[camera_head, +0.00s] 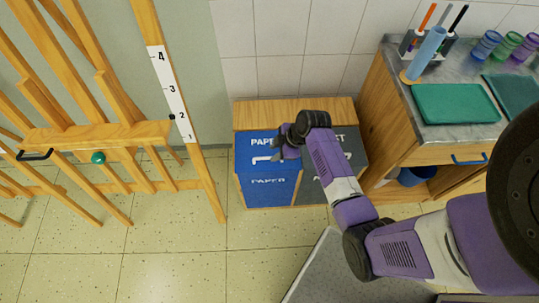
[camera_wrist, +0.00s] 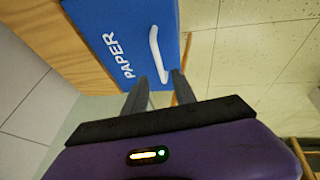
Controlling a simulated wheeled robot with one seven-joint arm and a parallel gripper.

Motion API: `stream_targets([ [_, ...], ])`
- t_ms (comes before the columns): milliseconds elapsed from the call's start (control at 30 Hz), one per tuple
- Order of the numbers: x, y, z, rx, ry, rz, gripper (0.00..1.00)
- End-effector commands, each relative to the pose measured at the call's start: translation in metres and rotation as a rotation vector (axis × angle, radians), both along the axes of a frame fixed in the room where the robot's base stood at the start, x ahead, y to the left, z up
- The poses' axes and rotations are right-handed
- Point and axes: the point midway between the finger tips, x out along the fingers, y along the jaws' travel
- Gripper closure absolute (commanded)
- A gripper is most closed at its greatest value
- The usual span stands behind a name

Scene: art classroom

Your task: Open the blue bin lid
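The blue bin lid (camera_head: 250,151), lettered PAPER, is the top of the left bin in the wooden bin unit and looks closed. In the wrist view, the blue lid (camera_wrist: 107,22) fills the top middle. Its white curved handle (camera_wrist: 157,52) stands on its right part. My gripper (camera_head: 279,150) is over the right side of the blue lid. In the wrist view, my gripper (camera_wrist: 160,76) is open, and the near end of the handle shows between its fingertips. I cannot tell whether they touch. The arm hides part of the lid's right edge.
A grey bin (camera_head: 315,188) stands directly right of the blue one. A counter (camera_head: 472,138) with a teal tray (camera_head: 455,103) and cups is at the right. Wooden easels (camera_head: 150,130) stand at the left. The tiled floor (camera_head: 250,260) in front is partly free.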

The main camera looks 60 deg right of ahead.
Motion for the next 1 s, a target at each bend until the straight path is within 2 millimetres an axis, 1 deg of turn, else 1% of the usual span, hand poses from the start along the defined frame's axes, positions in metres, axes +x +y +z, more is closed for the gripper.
stream_targets([
  [33,0.003,0.001,-0.008,0.001,0.002,0.000,0.67],
  [200,0.013,0.003,-0.031,0.001,0.002,-0.002,0.67],
  [333,0.019,0.004,-0.042,-0.001,0.000,-0.001,0.67],
  [500,0.022,0.005,-0.049,-0.002,0.000,-0.002,0.67],
  [767,0.022,0.005,-0.050,-0.002,-0.001,-0.002,0.67],
  [900,0.022,0.005,-0.049,-0.001,0.000,-0.003,0.95],
  [933,0.022,0.005,-0.049,-0.001,0.000,-0.003,1.00],
  [1000,0.022,0.005,-0.049,-0.001,0.000,-0.003,1.00],
])
